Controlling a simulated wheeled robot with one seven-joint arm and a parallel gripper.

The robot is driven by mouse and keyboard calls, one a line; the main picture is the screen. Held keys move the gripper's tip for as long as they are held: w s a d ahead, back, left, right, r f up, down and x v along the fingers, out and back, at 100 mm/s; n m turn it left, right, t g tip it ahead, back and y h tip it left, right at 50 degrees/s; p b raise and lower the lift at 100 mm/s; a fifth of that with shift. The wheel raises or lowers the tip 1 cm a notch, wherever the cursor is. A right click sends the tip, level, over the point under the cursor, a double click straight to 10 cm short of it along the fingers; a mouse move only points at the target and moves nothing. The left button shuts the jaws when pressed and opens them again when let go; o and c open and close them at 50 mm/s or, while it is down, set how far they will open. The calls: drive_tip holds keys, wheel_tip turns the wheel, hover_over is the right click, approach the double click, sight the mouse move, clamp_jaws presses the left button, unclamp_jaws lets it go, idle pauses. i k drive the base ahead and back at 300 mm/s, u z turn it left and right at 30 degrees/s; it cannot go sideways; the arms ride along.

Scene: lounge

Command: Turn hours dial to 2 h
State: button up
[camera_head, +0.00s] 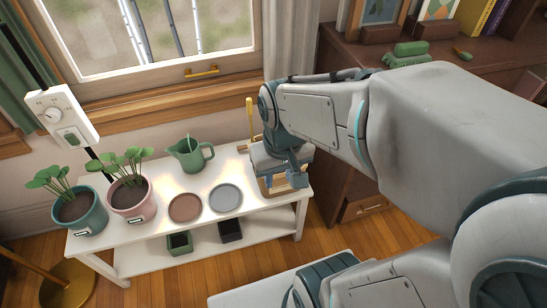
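The hours dial (53,115) is a small round white knob on the upper part of a white control box (78,109) at the left. Small marks ring the dial, too small to read. My gripper (281,181) is at the right end of the white bench, far to the right of the box. It points down, close to a wooden holder there. My arm hides part of it, and its opening does not show clearly.
The white bench (150,243) bears a teal potted plant (82,219), a pink potted plant (133,203), a green watering can (190,154), a brown saucer (185,208) and a grey saucer (225,198). A wooden holder (272,191) stands at its right end. A brass lamp base (68,287) is on the floor.

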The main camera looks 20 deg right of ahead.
sight(53, 115)
drive_tip(key=u, duration=1.3)
